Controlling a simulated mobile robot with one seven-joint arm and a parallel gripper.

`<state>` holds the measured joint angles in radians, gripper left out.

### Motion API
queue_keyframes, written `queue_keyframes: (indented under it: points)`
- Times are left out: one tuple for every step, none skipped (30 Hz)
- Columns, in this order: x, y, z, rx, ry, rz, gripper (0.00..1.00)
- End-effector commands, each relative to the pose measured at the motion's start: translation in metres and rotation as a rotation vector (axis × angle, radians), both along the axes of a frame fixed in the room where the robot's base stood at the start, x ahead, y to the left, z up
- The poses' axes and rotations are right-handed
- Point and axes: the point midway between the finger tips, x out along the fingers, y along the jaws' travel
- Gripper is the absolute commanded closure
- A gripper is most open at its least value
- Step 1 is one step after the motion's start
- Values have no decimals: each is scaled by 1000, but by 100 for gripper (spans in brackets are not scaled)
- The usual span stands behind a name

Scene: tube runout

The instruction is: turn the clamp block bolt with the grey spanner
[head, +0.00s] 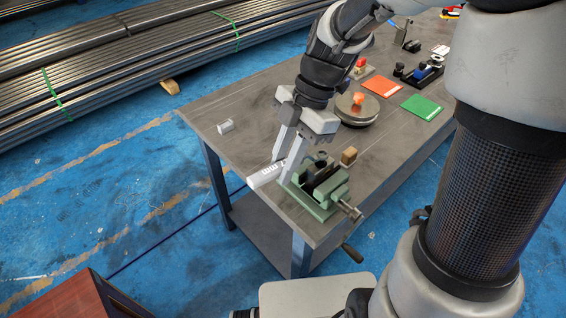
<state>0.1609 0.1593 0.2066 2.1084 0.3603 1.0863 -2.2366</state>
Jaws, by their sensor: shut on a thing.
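My gripper (284,170) points down at the near left part of the workbench, its two pale fingers apart around a white tube (262,178) with dark lettering. The tube looks held between the fingers, beside the left end of a green vise (325,192); whether it touches the vise is unclear. The vise has a screw and handle (350,210) towards the bench's front edge. I cannot make out a grey spanner, nor a clamp block bolt for certain.
Steel bars (110,60) lie behind. The bench's left part is mostly clear.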

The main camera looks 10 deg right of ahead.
Motion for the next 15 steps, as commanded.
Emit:
queue_keyframes:
  points:
    - [0, 0, 0, 0, 0, 0, 100]
    - [0, 0, -1, 0, 0, 0, 100]
    - [0, 0, -2, 0, 0, 0, 100]
    - [0, 0, -2, 0, 0, 0, 100]
    - [0, 0, -3, 0, 0, 0, 100]
    - [0, 0, -4, 0, 0, 0, 100]
    - [0, 0, -5, 0, 0, 0, 100]
    - [0, 0, -6, 0, 0, 0, 100]
    - [0, 0, -7, 0, 0, 0, 100]
    - [0, 0, -7, 0, 0, 0, 100]
    - [0, 0, -8, 0, 0, 0, 100]
    - [0, 0, -9, 0, 0, 0, 100]
    - [0, 0, -10, 0, 0, 0, 100]
    - [0, 0, -11, 0, 0, 0, 100]
    - [0, 0, -12, 0, 0, 0, 100]
